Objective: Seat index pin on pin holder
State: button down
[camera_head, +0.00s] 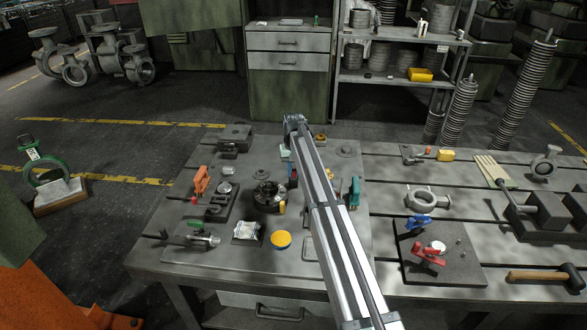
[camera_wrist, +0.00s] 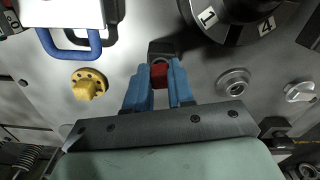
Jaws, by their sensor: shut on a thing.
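My gripper (camera_wrist: 160,78) has its blue fingers closed on a small red piece, taken as the index pin (camera_wrist: 159,74). In the head view my gripper (camera_head: 292,170) shows partly beside my arm. A small dark block with a rounded grey opening, perhaps the pin holder (camera_wrist: 162,48), appears just beyond the red piece in the wrist view. The rest of the pin is hidden, and I cannot tell whether it touches or enters the block. The dark round index fixture with numbers (camera_wrist: 240,24) is close by; it also stands on the bench in the head view (camera_head: 268,196).
In the wrist view a yellow knob (camera_wrist: 88,84) and blue handle (camera_wrist: 72,50) lie left, a grey ring (camera_wrist: 233,82) right. In the head view, a yellow disc (camera_head: 281,239), orange clamp (camera_head: 201,182) and green clamp (camera_head: 355,193) stand around. Bare bench lies in front.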

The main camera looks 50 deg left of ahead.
jog(key=shift+f, duration=0.35)
jog(key=c, duration=0.9)
grip_release()
notch_tip(320, 180, up, 14)
jog(key=shift+f, duration=0.15)
dwell(0.5)
